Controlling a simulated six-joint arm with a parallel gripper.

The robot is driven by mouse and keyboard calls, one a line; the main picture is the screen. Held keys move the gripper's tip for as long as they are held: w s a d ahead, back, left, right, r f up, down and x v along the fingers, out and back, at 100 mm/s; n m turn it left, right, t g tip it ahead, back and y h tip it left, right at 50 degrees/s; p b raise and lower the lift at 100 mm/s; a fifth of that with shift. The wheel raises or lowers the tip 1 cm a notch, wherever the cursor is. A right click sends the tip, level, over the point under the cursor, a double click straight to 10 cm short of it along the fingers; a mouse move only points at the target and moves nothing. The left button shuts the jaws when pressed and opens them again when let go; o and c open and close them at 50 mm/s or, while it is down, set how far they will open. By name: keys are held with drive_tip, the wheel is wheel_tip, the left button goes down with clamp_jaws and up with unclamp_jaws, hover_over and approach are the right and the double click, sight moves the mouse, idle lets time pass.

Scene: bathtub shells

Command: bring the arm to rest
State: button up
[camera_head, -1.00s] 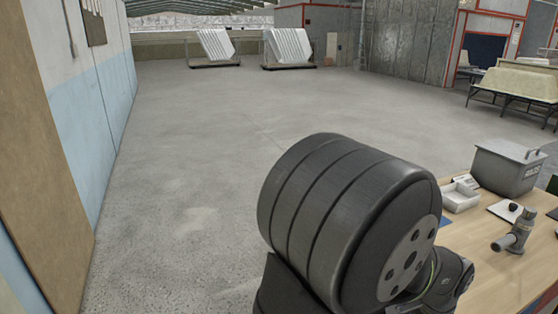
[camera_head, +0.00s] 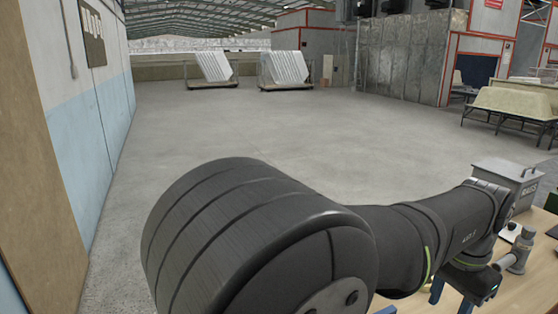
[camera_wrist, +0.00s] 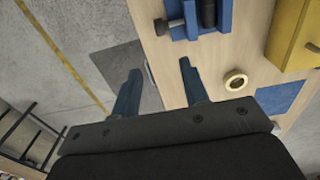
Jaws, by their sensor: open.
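My gripper (camera_wrist: 160,66) shows in the wrist view with its two blue fingers wide apart and nothing between them. It hangs over the edge of a wooden table (camera_wrist: 172,75), with grey floor to the left. In the head view my arm reaches from the lower middle to the right, and its wrist end is above the table (camera_head: 520,285) at the lower right. Blue finger parts show below the wrist there, partly hidden by the arm.
In the wrist view a blue fixture (camera_wrist: 222,14), a yellow box (camera_wrist: 292,35), a tan ring (camera_wrist: 236,80) and a blue mat (camera_wrist: 283,97) are on the table. A grey box (camera_head: 505,178) and a grey pipe fitting (camera_head: 521,248) stand near my wrist.

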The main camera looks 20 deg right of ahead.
drive_tip(key=a+f+h, duration=0.3)
drive_tip(key=a+h, duration=0.2)
drive_tip(key=a, duration=0.4)
drive_tip(key=shift+h, duration=0.3)
idle(1.5)
